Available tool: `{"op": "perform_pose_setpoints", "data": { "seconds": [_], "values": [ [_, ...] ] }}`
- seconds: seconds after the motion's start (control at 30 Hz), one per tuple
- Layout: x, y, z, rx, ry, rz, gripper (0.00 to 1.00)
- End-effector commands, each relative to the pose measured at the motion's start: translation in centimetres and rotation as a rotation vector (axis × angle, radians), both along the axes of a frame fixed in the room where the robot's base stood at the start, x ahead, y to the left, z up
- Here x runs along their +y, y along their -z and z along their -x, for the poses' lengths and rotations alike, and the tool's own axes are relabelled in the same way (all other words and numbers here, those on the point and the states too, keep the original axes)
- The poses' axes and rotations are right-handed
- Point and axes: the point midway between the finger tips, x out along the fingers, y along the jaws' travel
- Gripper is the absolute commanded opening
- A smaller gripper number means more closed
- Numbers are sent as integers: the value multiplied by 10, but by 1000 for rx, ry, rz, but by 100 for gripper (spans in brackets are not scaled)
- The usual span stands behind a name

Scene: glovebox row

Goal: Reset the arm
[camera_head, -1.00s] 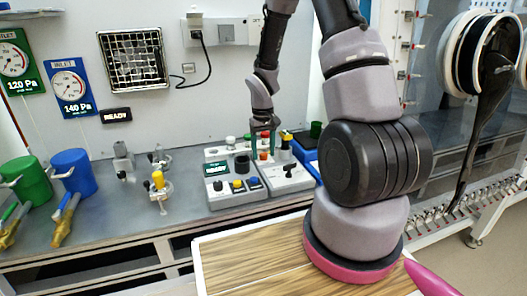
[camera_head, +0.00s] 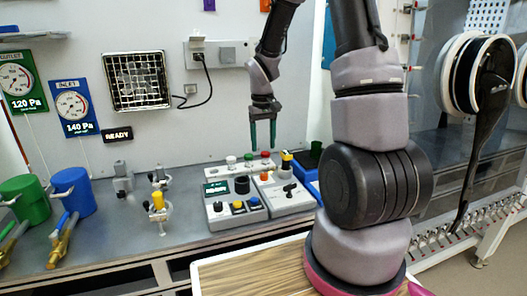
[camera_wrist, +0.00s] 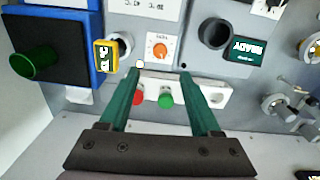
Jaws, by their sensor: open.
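My gripper (camera_head: 262,146) hangs with its two green fingers pointing down, above the back of the grey control panels (camera_head: 222,212). In the wrist view my gripper (camera_wrist: 160,76) has its fingers spread apart with nothing held between them. A red button (camera_wrist: 138,98) and a green button (camera_wrist: 166,100) on a white strip show between the fingers, farther away. An orange knob (camera_wrist: 159,47) shows beyond the fingertips. The fingers look clear of the panels.
A valve with a yellow top (camera_head: 158,201), a blue cylinder (camera_head: 72,190) and a green cylinder (camera_head: 24,201) stand to the left. A wall grille (camera_head: 136,80) and a socket box (camera_head: 225,54) are behind.

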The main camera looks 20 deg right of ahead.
Motion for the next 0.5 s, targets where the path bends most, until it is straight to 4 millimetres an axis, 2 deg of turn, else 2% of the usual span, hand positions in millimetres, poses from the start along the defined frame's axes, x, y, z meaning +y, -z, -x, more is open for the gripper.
{"op": "perform_pose_setpoints", "data": {
  "seconds": [0.4,0.5],
  "values": [
    [0,-1,0,0,0,0,64],
    [0,-9,1,-13,8,-1,64]
  ]
}}
